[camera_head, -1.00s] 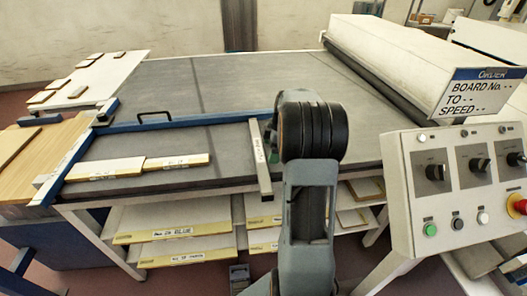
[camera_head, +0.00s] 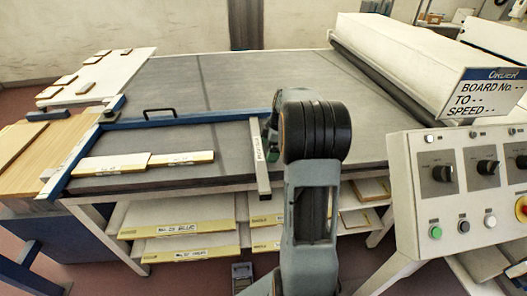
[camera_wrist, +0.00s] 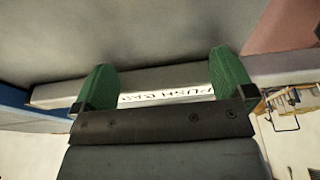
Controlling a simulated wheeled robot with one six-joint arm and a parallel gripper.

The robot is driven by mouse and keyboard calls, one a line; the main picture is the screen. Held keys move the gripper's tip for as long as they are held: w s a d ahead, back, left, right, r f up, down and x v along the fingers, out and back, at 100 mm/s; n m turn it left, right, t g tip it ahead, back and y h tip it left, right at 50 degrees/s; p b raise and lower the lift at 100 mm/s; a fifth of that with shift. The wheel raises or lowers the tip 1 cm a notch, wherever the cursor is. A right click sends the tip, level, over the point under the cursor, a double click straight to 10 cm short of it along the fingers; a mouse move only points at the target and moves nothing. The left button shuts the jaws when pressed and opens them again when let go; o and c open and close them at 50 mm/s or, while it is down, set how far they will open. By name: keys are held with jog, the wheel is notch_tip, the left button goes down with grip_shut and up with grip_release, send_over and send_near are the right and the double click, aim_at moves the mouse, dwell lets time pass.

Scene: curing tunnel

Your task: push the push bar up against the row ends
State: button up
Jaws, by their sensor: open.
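The push bar (camera_head: 259,157) is a pale bar with a lettered label, lying on the grey table (camera_head: 225,85) near its front edge. Two pale boards lie end to end in a row, the left board (camera_head: 112,164) and the right board (camera_head: 181,158). The bar stands to the right of the row's end, with a clear gap between. In the wrist view the green fingers of my gripper (camera_wrist: 164,84) are open, spread along the bar (camera_wrist: 160,97) on either side of its label. I cannot tell whether they touch it. In the head view my arm mostly hides the gripper.
A blue rail (camera_head: 190,117) with a black handle runs behind the row, and another blue-edged rail (camera_head: 72,163) lies on its left. A control panel (camera_head: 460,190) stands at the right. Shelves with boards (camera_head: 190,243) lie below the table.

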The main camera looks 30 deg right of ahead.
aim_at(230, 157)
jog(key=shift+w+a, duration=1.1)
jog(key=shift+a, duration=1.2)
jog(key=shift+w+a, duration=1.15)
jog(key=shift+a, duration=1.15)
jog(key=shift+w+a, duration=1.1)
jog(key=shift+a, duration=1.2)
jog(key=shift+s+d, duration=0.15)
jog(key=shift+d, duration=0.1)
jog(key=shift+s+d, duration=0.25)
jog(key=shift+d, duration=0.35)
notch_tip(230, 157, up, 9)
jog(key=p, duration=0.5)
jog(key=shift+p, duration=0.4)
